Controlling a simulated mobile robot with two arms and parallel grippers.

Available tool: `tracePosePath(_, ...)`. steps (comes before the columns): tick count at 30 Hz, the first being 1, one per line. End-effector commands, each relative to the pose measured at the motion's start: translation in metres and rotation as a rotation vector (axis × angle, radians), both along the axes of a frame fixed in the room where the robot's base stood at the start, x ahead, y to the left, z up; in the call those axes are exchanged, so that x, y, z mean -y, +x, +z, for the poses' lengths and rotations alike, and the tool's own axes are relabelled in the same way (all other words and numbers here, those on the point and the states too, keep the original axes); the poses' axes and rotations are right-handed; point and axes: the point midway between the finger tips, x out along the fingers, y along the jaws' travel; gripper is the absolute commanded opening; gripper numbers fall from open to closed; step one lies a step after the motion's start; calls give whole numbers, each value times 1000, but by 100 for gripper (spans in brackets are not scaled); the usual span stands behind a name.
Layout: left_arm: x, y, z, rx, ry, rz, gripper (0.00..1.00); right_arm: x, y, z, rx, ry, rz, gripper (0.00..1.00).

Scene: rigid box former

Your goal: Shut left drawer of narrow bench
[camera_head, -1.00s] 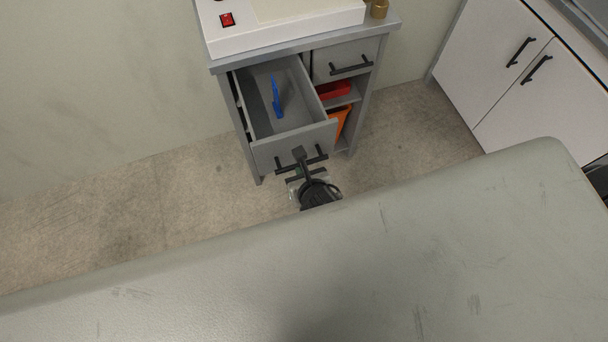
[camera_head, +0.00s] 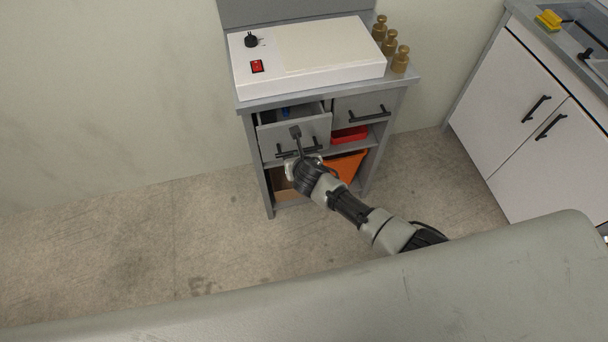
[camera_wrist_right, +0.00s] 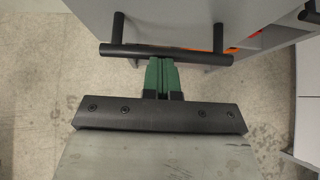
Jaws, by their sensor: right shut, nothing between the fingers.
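The narrow bench (camera_head: 330,93) stands against the wall, with a grey top and two drawers side by side. Its left drawer (camera_head: 275,137) is partly out, with a small gap showing at its top. A blue item (camera_head: 285,112) lies inside, mostly hidden. My right gripper (camera_head: 296,134) is shut and empty against or very near the drawer front at its black bar handle (camera_head: 318,147). In the right wrist view, the green fingertips (camera_wrist_right: 162,73) are together, just at the handle bar (camera_wrist_right: 200,57); contact is hard to tell. My left gripper is not in view.
The right drawer (camera_head: 362,107) looks closed. Open shelves below hold a red bin (camera_head: 349,134) and an orange one (camera_head: 346,165). A white device (camera_head: 310,55) and brass weights (camera_head: 390,42) stand on top. White cabinets (camera_head: 525,120) stand at the right; the floor at left is clear.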

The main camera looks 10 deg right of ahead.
Motion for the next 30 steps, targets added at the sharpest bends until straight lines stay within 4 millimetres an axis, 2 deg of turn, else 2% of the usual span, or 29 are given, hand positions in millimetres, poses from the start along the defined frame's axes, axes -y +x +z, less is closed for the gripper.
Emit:
tracePosePath(6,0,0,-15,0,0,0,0,-1,37,-4,-2,-3,0,0)
tracePosePath(13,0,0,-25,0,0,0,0,-3,63,-3,-2,-1,1,0)
tracePosePath(21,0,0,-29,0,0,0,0,-3,76,-1,-2,0,0,0)
tracePosePath(30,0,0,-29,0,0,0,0,-3,80,2,5,2,0,0)
